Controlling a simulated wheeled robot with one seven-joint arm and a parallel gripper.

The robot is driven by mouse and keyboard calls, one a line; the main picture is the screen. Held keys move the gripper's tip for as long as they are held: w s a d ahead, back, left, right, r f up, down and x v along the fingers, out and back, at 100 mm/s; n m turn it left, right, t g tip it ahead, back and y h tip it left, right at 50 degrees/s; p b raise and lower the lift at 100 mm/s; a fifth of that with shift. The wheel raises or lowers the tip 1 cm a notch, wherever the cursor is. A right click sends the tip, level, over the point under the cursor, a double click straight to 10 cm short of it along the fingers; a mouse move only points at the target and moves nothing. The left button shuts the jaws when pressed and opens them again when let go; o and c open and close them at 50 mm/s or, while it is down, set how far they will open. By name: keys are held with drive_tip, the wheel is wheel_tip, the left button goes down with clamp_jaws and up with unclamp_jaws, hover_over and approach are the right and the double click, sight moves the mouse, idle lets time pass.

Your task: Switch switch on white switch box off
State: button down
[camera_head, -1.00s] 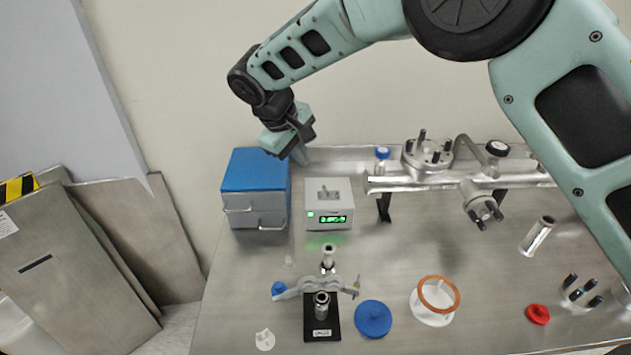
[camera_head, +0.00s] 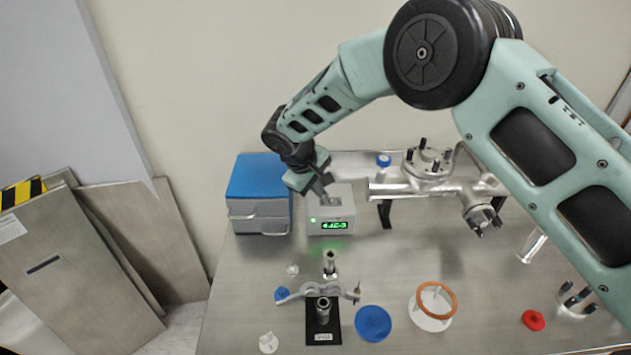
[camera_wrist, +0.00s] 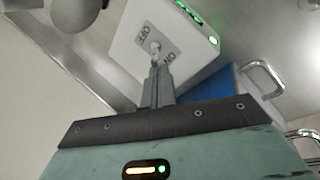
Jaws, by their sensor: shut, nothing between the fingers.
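The white switch box (camera_head: 330,222) stands on the steel table beside the blue-lidded box. Its front shows a lit green display and a green light. In the wrist view the white switch box (camera_wrist: 180,25) has a small metal toggle switch (camera_wrist: 155,47) on its top face, between the labels OFF and ON. My gripper (camera_head: 325,195) is over the top of the box. In the wrist view my gripper (camera_wrist: 158,72) is shut, with its tips right at the switch. I cannot tell whether they touch it. The switch is hidden behind my gripper in the head view.
The blue-lidded grey box (camera_head: 258,215) with handles stands just left. Metal pipework with a flange (camera_head: 425,165) stands close on the right. A small stand (camera_head: 322,325), a blue disc (camera_head: 373,323) and a copper ring (camera_head: 436,300) lie in front. The table's middle right is clear.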

drive_tip(key=shift+d+r+y+b, duration=0.15)
drive_tip(key=shift+d+y+b, duration=0.15)
drive_tip(key=shift+y, duration=0.3)
drive_tip(key=shift+d+r+y+b, duration=0.2)
drive_tip(key=shift+y+b, duration=0.15)
drive_tip(key=shift+y, duration=0.25)
drive_tip(key=shift+d+r+m+y+b, duration=0.1)
drive_tip(key=shift+d+m+y+b, duration=0.3)
drive_tip(key=shift+y, duration=0.5)
drive_tip(key=shift+d+r+y, duration=0.1)
drive_tip(key=shift+d+y, duration=0.3)
drive_tip(key=shift+y, duration=0.4)
drive_tip(key=shift+d+y, duration=0.35)
drive_tip(key=shift+y, duration=0.45)
drive_tip(key=shift+r, duration=0.15)
drive_tip(key=shift+r+p, duration=0.45)
drive_tip(key=shift+r, duration=0.3)
